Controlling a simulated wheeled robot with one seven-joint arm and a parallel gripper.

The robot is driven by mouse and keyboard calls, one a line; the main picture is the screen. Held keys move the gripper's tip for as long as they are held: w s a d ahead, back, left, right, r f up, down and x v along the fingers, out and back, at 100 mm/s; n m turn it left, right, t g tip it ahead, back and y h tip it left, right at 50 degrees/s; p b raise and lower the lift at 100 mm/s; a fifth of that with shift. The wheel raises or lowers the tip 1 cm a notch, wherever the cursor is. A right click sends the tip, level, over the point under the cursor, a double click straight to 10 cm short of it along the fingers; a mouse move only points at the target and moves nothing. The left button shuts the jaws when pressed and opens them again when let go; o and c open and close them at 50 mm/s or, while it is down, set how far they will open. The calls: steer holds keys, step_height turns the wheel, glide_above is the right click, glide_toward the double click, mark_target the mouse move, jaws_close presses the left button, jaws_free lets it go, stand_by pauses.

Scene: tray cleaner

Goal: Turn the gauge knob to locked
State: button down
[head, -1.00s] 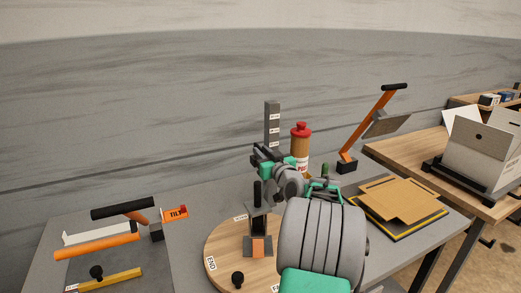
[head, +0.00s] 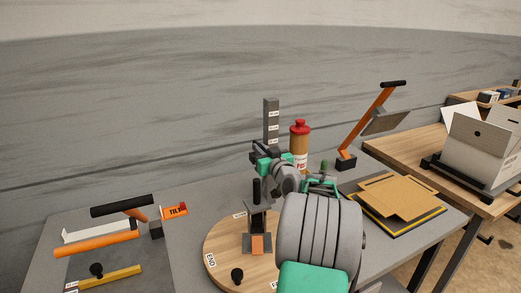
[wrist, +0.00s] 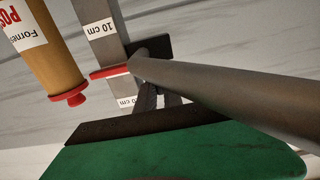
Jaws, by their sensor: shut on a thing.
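The gauge is a grey upright post (head: 271,115) with white scale labels, behind the round wooden board in the head view. In the wrist view the post (wrist: 100,35) carries "cm" labels, a red marker band (wrist: 110,71) and a dark block (wrist: 150,48) at its side. A thick dark grey bar (wrist: 230,95) runs from that block to the right edge. My gripper (head: 259,156), with green parts, is at the post and shut on the gauge knob. The grip itself is mostly hidden; a green finger (wrist: 180,150) with a dark pad fills the bottom of the wrist view.
A brown bottle with a red cap (head: 299,145) stands close right of the post. A black upright handle (head: 257,190) stands on the wooden board (head: 222,245). An orange lever (head: 370,120) and cardboard sheets (head: 400,198) are to the right. Tools lie left.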

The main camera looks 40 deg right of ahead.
steer(key=shift+a+m+h, duration=0.2)
steer(key=shift+m+h, duration=0.1)
steer(key=shift+h, duration=0.2)
steer(key=shift+m+g+h, duration=0.4)
steer(key=shift+h, duration=0.2)
steer(key=c, duration=1.8)
jaws_free()
steer(key=shift+o, duration=0.2)
steer(key=b+v, duration=0.2)
steer(key=v, duration=0.5)
steer(key=shift+s+a, duration=0.1)
steer(key=shift+s, duration=0.25)
